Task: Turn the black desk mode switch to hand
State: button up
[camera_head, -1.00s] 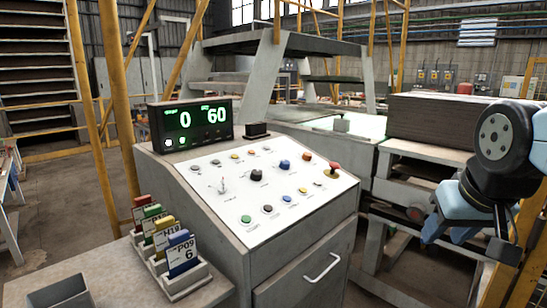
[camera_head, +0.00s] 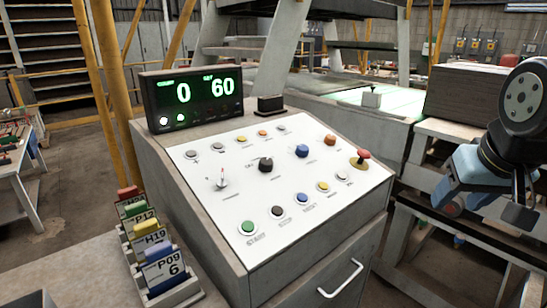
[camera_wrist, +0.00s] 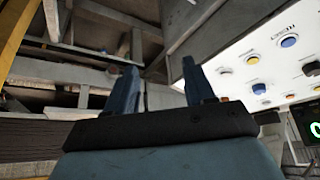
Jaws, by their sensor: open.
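The black desk mode switch (camera_head: 265,164) is a round black knob near the middle of the white sloping panel (camera_head: 205,205) on the grey control desk, in the head view. Its label is too small to read. In the wrist view a dark knob (camera_wrist: 311,68) shows at the right edge of the panel. My gripper (camera_wrist: 157,85) is open and empty in the wrist view, with its two blue fingers apart. In the head view my arm is at the right edge, well right of the desk and apart from the switch.
Around the switch are a blue knob (camera_head: 302,151), a small lever (camera_head: 222,180), a red-topped stick (camera_head: 363,156) and several coloured buttons. A display (camera_head: 190,98) reads 0 and 60. A rack of tagged cards (camera_head: 165,270) stands at front left. A drawer handle (camera_head: 341,279) sticks out below.

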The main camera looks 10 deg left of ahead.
jog(key=shift+o, duration=0.7)
jog(key=w+a+r+n+y, duration=0.1)
jog(key=w+a+r+n, duration=0.2)
jog(key=w+a, duration=0.4)
jog(key=shift+a+r+g, duration=0.3)
jog(key=shift+a+r, duration=0.2)
jog(key=shift+r, duration=0.3)
jog(key=n+g+y, duration=0.2)
jog(key=n, duration=0.4)
send_near(267, 160)
jog(key=x, duration=0.9)
jog(key=shift+s, duration=0.1)
